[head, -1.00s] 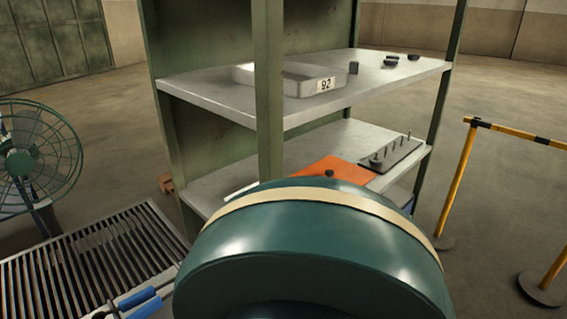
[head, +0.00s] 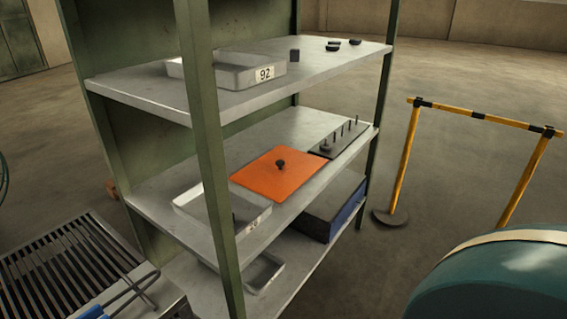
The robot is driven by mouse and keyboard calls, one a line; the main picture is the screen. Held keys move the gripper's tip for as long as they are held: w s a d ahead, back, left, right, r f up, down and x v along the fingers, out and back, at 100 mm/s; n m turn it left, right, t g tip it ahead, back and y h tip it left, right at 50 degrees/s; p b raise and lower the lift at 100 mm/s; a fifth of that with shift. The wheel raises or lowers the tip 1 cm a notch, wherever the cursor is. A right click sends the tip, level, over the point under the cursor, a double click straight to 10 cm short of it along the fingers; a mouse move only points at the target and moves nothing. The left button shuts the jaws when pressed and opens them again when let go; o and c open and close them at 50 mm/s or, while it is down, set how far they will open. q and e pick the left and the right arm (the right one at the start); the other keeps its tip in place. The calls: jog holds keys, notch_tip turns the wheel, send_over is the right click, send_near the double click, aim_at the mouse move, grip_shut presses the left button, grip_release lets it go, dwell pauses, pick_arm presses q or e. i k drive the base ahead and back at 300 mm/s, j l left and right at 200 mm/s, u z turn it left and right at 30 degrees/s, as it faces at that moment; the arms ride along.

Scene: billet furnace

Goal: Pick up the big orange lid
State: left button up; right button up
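The big orange lid (head: 272,179) is a flat square plate with a black knob (head: 280,163) at its middle. It lies on the middle shelf (head: 150,192) of the green-posted rack, between a grey tray and a black peg board. Neither of my grippers shows in the head view. A teal rounded body with a cream band fills the lower right corner, apart from the lid in the picture.
A tray marked 92 (head: 249,73) stands on the shelf above, and another tray (head: 190,199) is left of the lid. The peg board (head: 338,139) is right of it. A front post (head: 207,150) and a yellow barrier (head: 484,115) stand nearby. A slatted grate (head: 65,265) is lower left.

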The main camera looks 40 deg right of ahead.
aim_at(278, 172)
jog(key=z, duration=1.1)
jog(key=l+u, duration=0.1)
jog(key=u, duration=0.7)
jog(key=l+u, duration=0.95)
jog(key=k+l+u, duration=0.1)
jog(key=l, duration=0.3)
jog(key=l+u, duration=0.15)
jog(key=l, duration=0.2)
jog(key=k+l+u, duration=0.1)
jog(key=l, duration=0.25)
jog(key=k, duration=0.05)
